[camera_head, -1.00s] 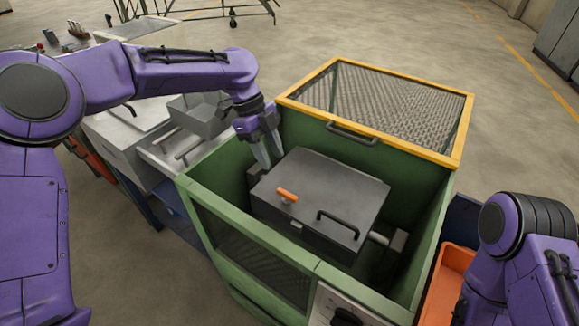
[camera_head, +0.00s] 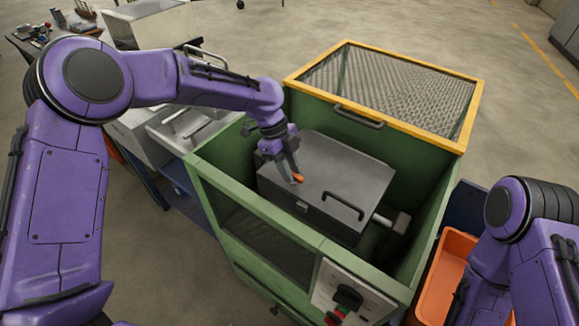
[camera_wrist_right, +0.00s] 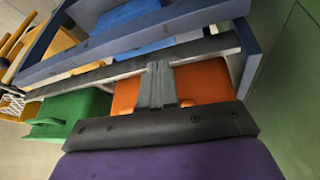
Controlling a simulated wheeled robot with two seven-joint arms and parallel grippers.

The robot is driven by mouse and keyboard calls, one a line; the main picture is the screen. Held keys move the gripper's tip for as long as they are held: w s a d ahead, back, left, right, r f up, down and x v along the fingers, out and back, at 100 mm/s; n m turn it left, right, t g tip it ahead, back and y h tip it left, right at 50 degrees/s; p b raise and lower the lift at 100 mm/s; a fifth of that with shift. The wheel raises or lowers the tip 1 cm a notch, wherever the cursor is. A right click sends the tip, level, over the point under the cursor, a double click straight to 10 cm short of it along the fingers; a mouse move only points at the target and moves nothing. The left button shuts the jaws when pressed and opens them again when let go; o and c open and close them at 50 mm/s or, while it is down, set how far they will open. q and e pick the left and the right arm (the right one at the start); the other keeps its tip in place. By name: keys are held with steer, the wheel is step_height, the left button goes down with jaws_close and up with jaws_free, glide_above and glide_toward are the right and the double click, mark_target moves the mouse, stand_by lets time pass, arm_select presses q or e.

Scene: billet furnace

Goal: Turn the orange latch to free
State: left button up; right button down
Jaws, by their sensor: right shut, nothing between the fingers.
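The orange latch (camera_head: 298,178) sits on the lid of the dark grey box (camera_head: 345,170) inside the green machine. My left gripper (camera_head: 293,172) is right at the latch, pointing down, and its fingers cover much of it. I cannot tell whether the fingers are open or shut, or whether they touch the latch. The lid is down, with a black handle (camera_head: 343,206) on it. My right gripper (camera_wrist_right: 160,85) shows in the right wrist view with its fingers together and empty.
The green machine's walls (camera_head: 255,238) surround the box, and its yellow-framed mesh cover (camera_head: 395,88) stands at the back. A control panel with a black knob (camera_head: 347,297) is at the front. An orange bin (camera_head: 450,272) stands right of the machine.

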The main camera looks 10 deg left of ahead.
arm_select(q)
jaws_close()
steer(key=shift+s+r+n+t+h+p, duration=0.1)
steer(key=shift+n+t+h+p, duration=0.1)
steer(key=shift+n+p, duration=0.4)
steer(key=shift+r+n+t+h+p, duration=0.1)
steer(key=shift+n+t+p, duration=0.1)
steer(key=shift+n+p, duration=0.4)
steer(key=n+p, duration=0.1)
steer(key=n, duration=0.1)
steer(key=n+t+p, duration=0.1)
steer(key=n, duration=0.1)
steer(key=n+t+p, duration=0.1)
steer(key=n, duration=0.1)
steer(key=shift+s+p, duration=0.3)
steer(key=shift+p, duration=0.1)
steer(key=n+t+y+p, duration=0.1)
steer(key=n+p, duration=0.1)
steer(key=n, duration=0.1)
steer(key=n+t+p, duration=0.1)
steer(key=n, duration=0.1)
steer(key=shift+s+d+n+y+p, duration=0.2)
steer(key=shift+n+y+p, duration=0.2)
steer(key=shift+d+f+n+t+y+p, duration=0.1)
steer(key=shift+n+t+y+p, duration=0.4)
steer(key=shift+n+p, duration=1.05)
steer(key=shift+n, duration=0.45)
